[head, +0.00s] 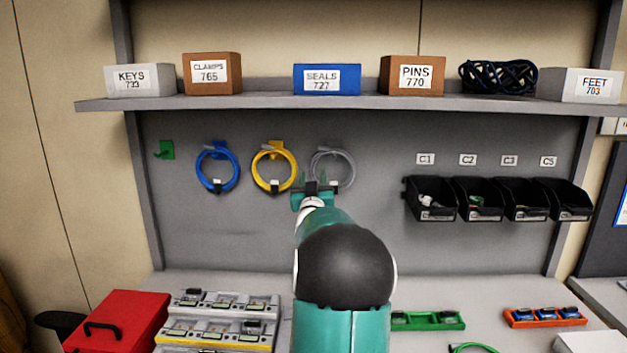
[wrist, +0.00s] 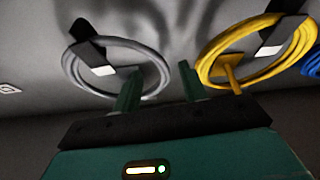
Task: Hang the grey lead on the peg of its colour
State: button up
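The grey lead (head: 353,168) is a coiled ring with a dark tie, upright against the grey back panel, right of the yellow lead. It also shows in the wrist view (wrist: 69,72), left of the yellow lead. A grey piece at its top looks like a grey peg (head: 320,153), but the bearing point is unclear. My gripper (head: 313,188) is at the ring's lower left in the head view. In the wrist view its two green fingers (wrist: 160,84) stand apart, with the ring's near side between them. I see no closed grip on it.
The yellow lead (head: 293,168) and blue lead (head: 239,172) hang close by to the left. A green peg (head: 165,149) at the far left is bare. Black bins (head: 430,212) are to the right. A shelf (head: 250,101) with boxes runs above. The panel below the leads is clear.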

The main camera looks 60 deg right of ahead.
jog(key=shift+f, duration=0.1)
jog(key=v, duration=1.3)
jog(key=shift+s+a, duration=0.2)
jog(key=shift+a, duration=0.15)
jog(key=w+a+f+n+t+y, duration=0.1)
jog(key=w+a+n+y, duration=0.35)
jog(key=a, duration=0.85)
jog(key=w+a+f+n+t+y, duration=0.1)
jog(key=w+a+f+y, duration=0.1)
jog(key=w+a+y, duration=0.9)
jog(key=s+a+f+n+g+y, duration=0.15)
jog(key=s+a, duration=0.25)
jog(key=a, duration=0.5)
jog(key=s+a+f+n+g, duration=0.1)
jog(key=s+a+f+n, duration=0.15)
jog(key=a, duration=0.65)
jog(key=s+a+f+n+g+y, duration=0.1)
jog(key=s+a+f+g+y, duration=0.2)
jog(key=s+a, duration=0.7)
jog(key=s+g, duration=0.1)
jog(key=s, duration=0.2)
jog(key=shift+a+f+n, duration=0.2)
jog(key=shift+a+n, duration=0.05)
jog(key=shift+n, duration=0.1)
